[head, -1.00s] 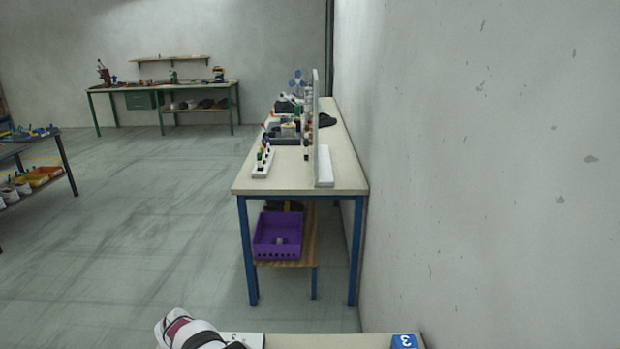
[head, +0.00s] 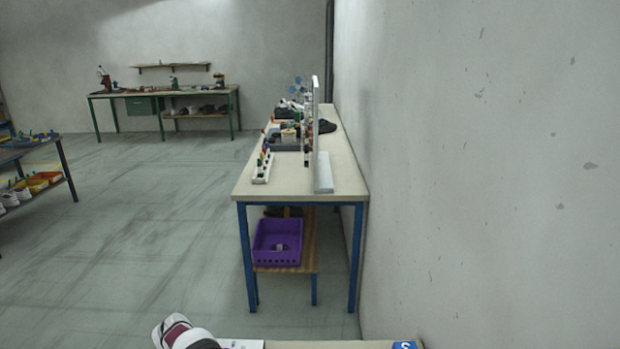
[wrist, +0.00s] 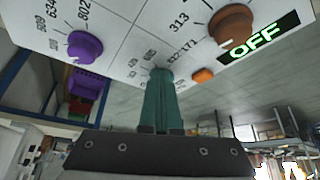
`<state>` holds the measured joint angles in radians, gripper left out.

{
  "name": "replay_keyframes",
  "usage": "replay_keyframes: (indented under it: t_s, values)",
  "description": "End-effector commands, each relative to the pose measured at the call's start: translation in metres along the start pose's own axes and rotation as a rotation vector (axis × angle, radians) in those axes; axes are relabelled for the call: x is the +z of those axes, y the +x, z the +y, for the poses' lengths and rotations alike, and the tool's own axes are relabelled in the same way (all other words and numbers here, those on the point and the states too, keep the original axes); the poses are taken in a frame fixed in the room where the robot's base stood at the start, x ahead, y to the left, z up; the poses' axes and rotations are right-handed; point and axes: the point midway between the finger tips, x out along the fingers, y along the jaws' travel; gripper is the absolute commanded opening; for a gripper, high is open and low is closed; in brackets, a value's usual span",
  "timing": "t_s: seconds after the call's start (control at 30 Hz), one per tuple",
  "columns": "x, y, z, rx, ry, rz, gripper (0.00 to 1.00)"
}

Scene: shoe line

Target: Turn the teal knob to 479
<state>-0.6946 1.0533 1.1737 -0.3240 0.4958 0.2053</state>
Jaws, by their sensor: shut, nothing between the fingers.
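In the wrist view, my gripper (wrist: 159,84) is shut, its dark green fingers together and pointing up at a white panel (wrist: 116,38) with printed numbers. The fingertips are at or very near a ring of small numbers on the panel. A teal knob cannot be told apart from the fingers there, so its pointer and any contact are hidden or unclear. A purple knob (wrist: 84,47) is to the left, and a brown-orange knob (wrist: 231,24) to the upper right. My gripper is not in the head view.
Beside the fingers are a small orange knob (wrist: 203,75) and a display (wrist: 258,38) reading OFF in green. In the head view, a blue-legged table (head: 285,184) stands along the wall, with a purple crate (head: 278,258) below. Open floor lies to the left.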

Motion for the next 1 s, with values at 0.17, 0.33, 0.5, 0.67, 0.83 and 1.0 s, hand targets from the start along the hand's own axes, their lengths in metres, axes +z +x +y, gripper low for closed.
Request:
replay_keyframes:
  t_s: [0.17, 0.33, 0.5, 0.67, 0.83, 1.0]
  values:
    - [0.000, 0.000, -0.004, -0.001, -0.001, 0.001, 0.00]
    - [0.000, 0.000, -0.006, 0.000, 0.000, 0.000, 0.00]
    - [0.005, -0.003, -0.006, 0.000, -0.001, -0.001, 0.00]
    - [0.002, -0.012, -0.006, 0.000, 0.000, 0.002, 0.00]
    - [-0.012, -0.037, -0.006, -0.001, 0.001, 0.003, 0.00]
    - [-0.021, -0.055, -0.006, 0.000, 0.000, 0.001, 0.00]
